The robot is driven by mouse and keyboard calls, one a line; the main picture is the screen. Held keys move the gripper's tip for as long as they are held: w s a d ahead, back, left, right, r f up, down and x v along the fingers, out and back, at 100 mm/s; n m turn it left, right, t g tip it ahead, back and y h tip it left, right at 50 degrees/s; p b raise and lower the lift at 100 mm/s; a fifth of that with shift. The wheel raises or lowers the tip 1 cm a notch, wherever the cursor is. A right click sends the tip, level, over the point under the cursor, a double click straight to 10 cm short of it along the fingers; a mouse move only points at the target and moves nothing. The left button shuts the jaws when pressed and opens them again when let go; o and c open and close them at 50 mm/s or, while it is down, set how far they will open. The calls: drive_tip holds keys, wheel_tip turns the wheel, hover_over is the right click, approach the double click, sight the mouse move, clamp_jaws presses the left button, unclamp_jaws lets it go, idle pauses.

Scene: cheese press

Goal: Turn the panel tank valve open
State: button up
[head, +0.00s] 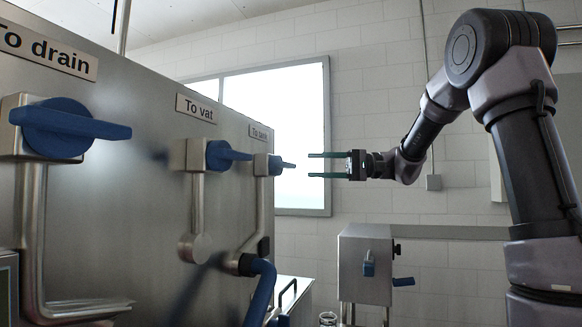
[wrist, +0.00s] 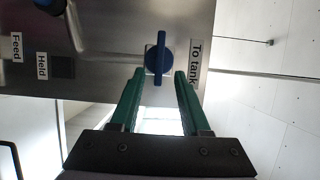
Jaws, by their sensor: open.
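The panel tank valve has a blue lever handle (head: 284,164) on a grey block, under a small label at the right end of the steel panel. In the wrist view, the blue handle (wrist: 160,58) stands beside the "To tank" label (wrist: 196,62), its long bar running up and down the picture. My gripper (head: 312,165) is open and empty, its two green fingers pointing at this handle from the right, with a small gap in the head view. In the wrist view, the fingertips (wrist: 160,73) lie on either side of the bar's lower part.
The "To vat" valve (head: 220,155) and "To drain" valve (head: 62,128) are further left on the panel. A blue hose (head: 261,285) hangs below. A steel box (head: 365,264) with blue handles stands below my gripper. Open air surrounds my gripper on the right.

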sight(292, 165)
drive_tip(key=a, duration=0.8)
drive_tip(key=shift+s+a, duration=0.1)
drive_tip(key=shift+s, duration=0.1)
clamp_jaws()
